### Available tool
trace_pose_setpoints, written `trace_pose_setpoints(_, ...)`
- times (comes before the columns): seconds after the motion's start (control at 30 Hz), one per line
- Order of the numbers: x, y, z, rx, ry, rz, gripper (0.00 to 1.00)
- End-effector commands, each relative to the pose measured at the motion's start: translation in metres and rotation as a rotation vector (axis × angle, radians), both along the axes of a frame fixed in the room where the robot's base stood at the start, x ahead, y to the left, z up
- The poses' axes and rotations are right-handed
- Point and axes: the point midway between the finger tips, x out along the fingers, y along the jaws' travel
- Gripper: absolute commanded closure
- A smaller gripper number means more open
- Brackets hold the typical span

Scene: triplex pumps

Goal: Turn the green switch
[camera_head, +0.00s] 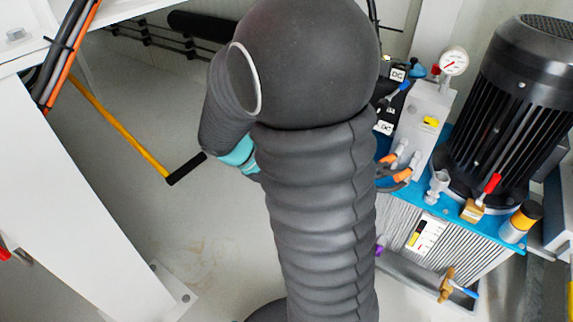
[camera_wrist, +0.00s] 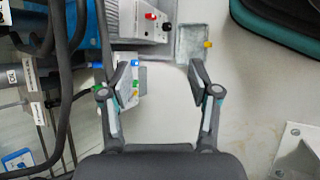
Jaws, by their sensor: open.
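In the wrist view, my gripper (camera_wrist: 163,75) is open and empty, its two fingers spread wide over a pale floor. A small light-coloured block with coloured knobs lies behind and beside the left finger, which partly covers it. A small green part (camera_wrist: 135,84) on this block, below a blue knob (camera_wrist: 134,63), looks like the green switch, but it is too small to tell its position. The finger and the green part overlap in the picture; I cannot tell whether they touch. In the head view my dark arm fills the middle, and neither my gripper nor a green switch shows.
The head view shows a black motor (camera_head: 515,110), a pressure gauge (camera_head: 453,61) and a red-handled valve (camera_head: 488,186) at right. A white frame (camera_head: 70,190) stands at left. Dark hoses (camera_wrist: 64,75) crowd the wrist view's left; a grey box (camera_wrist: 150,30) is above.

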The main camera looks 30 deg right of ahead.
Motion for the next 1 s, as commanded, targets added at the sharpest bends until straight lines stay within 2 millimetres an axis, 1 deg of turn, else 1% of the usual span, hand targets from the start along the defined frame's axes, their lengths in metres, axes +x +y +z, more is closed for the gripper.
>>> trace_pose_setpoints(0.1, 0.013, -0.017, -0.019, -0.075, 0.114, 0.045, 0.39)
trace_pose_setpoints(0.3, 0.035, -0.044, -0.054, -0.197, 0.284, 0.139, 0.39)
trace_pose_setpoints(0.67, 0.065, -0.079, -0.124, -0.381, 0.526, 0.33, 0.39)
trace_pose_setpoints(0.87, 0.095, -0.098, -0.169, -0.535, 0.635, 0.504, 0.39)
trace_pose_setpoints(0.97, 0.11, -0.103, -0.195, -0.617, 0.674, 0.604, 0.39)
trace_pose_setpoints(1.0, 0.115, -0.104, -0.207, -0.646, 0.687, 0.646, 0.39)
